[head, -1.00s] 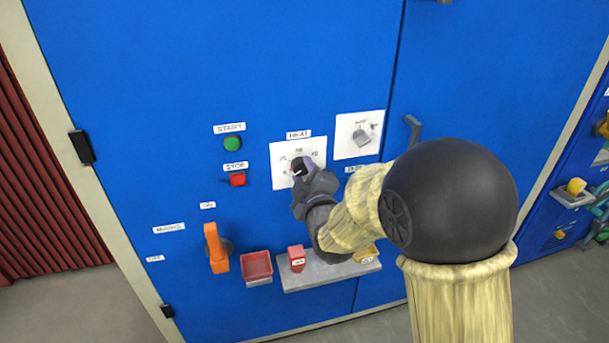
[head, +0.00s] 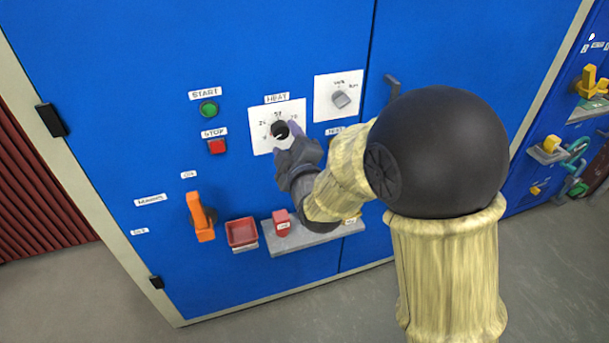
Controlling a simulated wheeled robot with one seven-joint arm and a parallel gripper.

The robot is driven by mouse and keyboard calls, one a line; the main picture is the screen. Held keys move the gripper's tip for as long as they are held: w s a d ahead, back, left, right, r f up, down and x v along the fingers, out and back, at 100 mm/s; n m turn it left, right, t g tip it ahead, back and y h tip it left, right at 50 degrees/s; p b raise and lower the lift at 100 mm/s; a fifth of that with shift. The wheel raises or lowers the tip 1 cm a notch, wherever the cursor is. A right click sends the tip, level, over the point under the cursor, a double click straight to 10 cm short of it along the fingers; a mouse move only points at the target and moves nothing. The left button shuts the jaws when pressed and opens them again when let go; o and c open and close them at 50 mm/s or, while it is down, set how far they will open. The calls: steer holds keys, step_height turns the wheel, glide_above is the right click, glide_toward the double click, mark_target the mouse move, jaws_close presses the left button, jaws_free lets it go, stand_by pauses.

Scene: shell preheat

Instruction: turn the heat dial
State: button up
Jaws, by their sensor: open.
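The heat dial (head: 279,129) is a dark round knob on a white plate (head: 262,114) with numbers around it, under a HEAT label (head: 276,99) on the blue cabinet. My gripper (head: 287,133) is open at the dial, coming in from the lower right. A purple finger shows at the dial's upper right side. The gripper body hides the plate's lower right part. I cannot tell whether the fingers touch the dial.
A grey selector knob (head: 341,99) on another white plate is at the right. The green start button (head: 208,108), red stop button (head: 217,146) and orange lever (head: 201,217) are at the left. Below are a red tray (head: 241,232) and a grey shelf (head: 300,239) with a red block (head: 282,222).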

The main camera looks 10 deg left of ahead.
steer(key=b+v, duration=1)
steer(key=v, duration=0.5)
steer(key=shift+d, duration=0.15)
steer(key=shift+s, duration=0.1)
